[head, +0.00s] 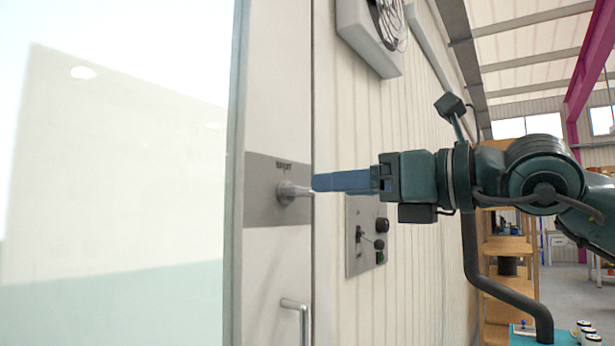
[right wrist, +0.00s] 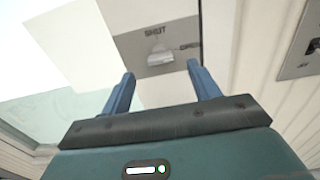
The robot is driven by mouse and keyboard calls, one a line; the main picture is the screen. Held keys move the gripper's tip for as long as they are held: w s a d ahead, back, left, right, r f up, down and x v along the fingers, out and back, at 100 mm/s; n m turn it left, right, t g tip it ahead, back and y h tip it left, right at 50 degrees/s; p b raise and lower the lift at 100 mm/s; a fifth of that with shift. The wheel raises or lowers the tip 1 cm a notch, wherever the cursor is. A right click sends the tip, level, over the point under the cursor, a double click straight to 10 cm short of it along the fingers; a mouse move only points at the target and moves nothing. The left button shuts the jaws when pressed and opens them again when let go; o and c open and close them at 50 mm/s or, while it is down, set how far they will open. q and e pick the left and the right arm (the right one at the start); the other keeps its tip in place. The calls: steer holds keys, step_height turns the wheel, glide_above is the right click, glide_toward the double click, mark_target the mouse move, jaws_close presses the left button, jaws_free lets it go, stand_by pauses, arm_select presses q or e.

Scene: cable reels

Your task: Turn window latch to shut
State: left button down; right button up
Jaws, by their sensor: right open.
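The window latch (head: 288,193) is a small light-grey handle on a grey metal plate (head: 262,205) fixed to the pale window frame. In the head view its lever sticks out to the right. In the right wrist view the latch (right wrist: 160,57) lies ahead of the fingers; "SHUT" is printed above it and a partly legible word stands to its right. My right gripper (head: 316,183) has blue fingers and is close to the latch's right end. In the right wrist view its fingers (right wrist: 160,80) are open, with the latch between their lines and nothing held. My left gripper is not in view.
A control panel (head: 357,258) with knobs is on the ribbed wall, below my right gripper. A bar handle (head: 304,318) sits lower on the frame. A fan box (head: 362,45) hangs above. Wooden shelves (head: 505,260) stand behind my right arm.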

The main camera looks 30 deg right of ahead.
mark_target(306, 188)
arm_select(q)
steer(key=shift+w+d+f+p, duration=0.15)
steer(key=shift+p, duration=0.2)
arm_select(e)
steer(key=x, duration=0.6)
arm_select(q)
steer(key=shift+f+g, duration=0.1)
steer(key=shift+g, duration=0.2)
arm_select(e)
steer(key=shift+w+a, duration=0.1)
steer(key=c, duration=1)
steer(key=shift+o, duration=0.2)
